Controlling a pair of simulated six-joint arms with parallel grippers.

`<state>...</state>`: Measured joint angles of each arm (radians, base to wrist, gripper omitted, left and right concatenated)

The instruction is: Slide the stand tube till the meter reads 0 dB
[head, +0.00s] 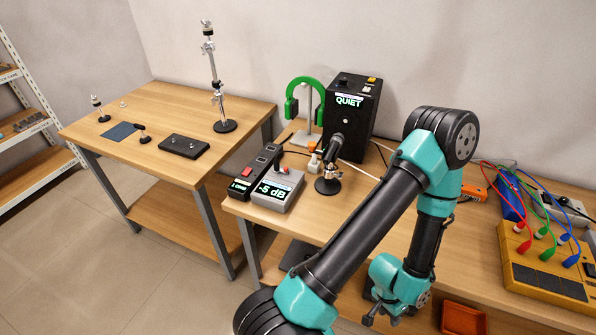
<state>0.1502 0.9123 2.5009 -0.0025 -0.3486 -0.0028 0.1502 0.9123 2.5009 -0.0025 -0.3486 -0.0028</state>
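The meter (276,190) is a grey box with a lit display reading "-5 dB", near the left end of the right-hand table. Just right of it a black microphone (334,150) sits on a short stand (328,185) with a round black base. A taller chrome stand tube (214,75) with clamps stands upright on a round base on the left table. My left gripper (382,318) hangs low at the front of the right-hand table, apart from the meter and both stands. Its fingers are too small and partly hidden to read. My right gripper is not in view.
A black box (349,112) showing "QUIET" stands behind the microphone, with green headphones (304,92) on a holder beside it. A black power strip (255,172) lies left of the meter. A yellow panel (543,262) with coloured cables is at right. My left arm crosses the table's middle.

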